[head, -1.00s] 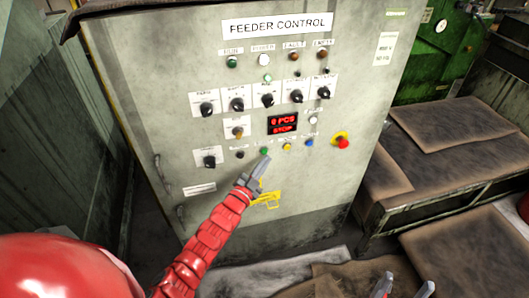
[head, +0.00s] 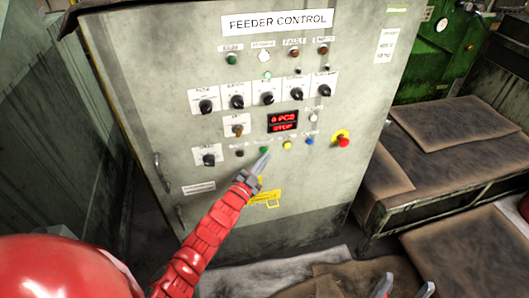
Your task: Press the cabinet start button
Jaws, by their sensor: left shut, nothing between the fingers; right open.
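The grey cabinet (head: 345,180) is labelled FEEDER CONTROL. A small green button (head: 265,150) sits in its lower row of buttons, below and left of the red display (head: 283,121), which seems to read 0 PCS and STOP. The button's own label is too blurred to read. My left gripper (head: 264,160) is shut and empty, its fingertips just below the green button. I cannot tell whether they touch it. My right gripper (head: 404,286) is open at the bottom edge, away from the cabinet.
A yellow button (head: 287,145), a blue button (head: 309,142) and a red emergency stop (head: 343,142) lie to the right in that area. Several black rotary knobs (head: 267,98) are above. Low benches with brown covers (head: 455,130) stand at the right.

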